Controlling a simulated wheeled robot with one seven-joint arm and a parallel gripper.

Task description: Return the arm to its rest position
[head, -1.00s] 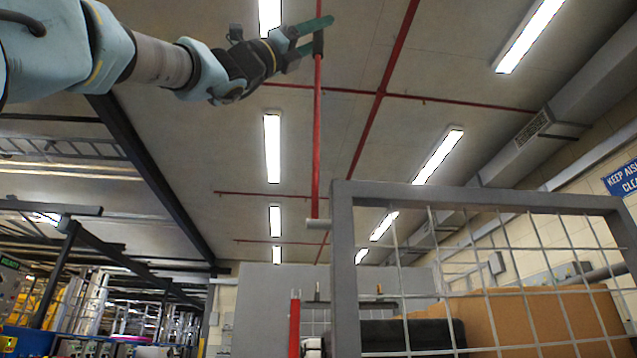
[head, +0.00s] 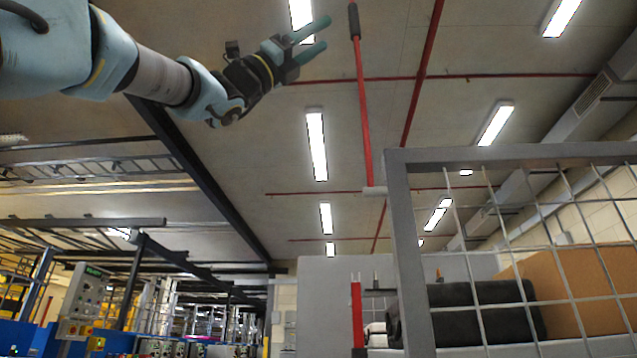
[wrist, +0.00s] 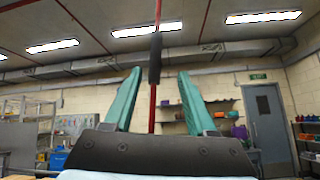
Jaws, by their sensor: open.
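My gripper (head: 314,42) is at the upper middle of the head view, at the end of my raised arm, against the ceiling. Its two teal fingers are spread apart and empty. In the wrist view the fingers (wrist: 158,100) stand wide apart. A red pole with a black grip (head: 354,20) stands to the right of my gripper in the head view, clear of the fingers. In the wrist view its black end (wrist: 155,58) shows between and beyond the fingers, not touching them.
A grey wire-mesh cage (head: 400,240) stands at the right, with a cardboard box (head: 575,285) and a dark roll (head: 480,310) behind its mesh. A control panel (head: 82,300) stands at the lower left. Shelves and a grey door (wrist: 265,122) show in the wrist view.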

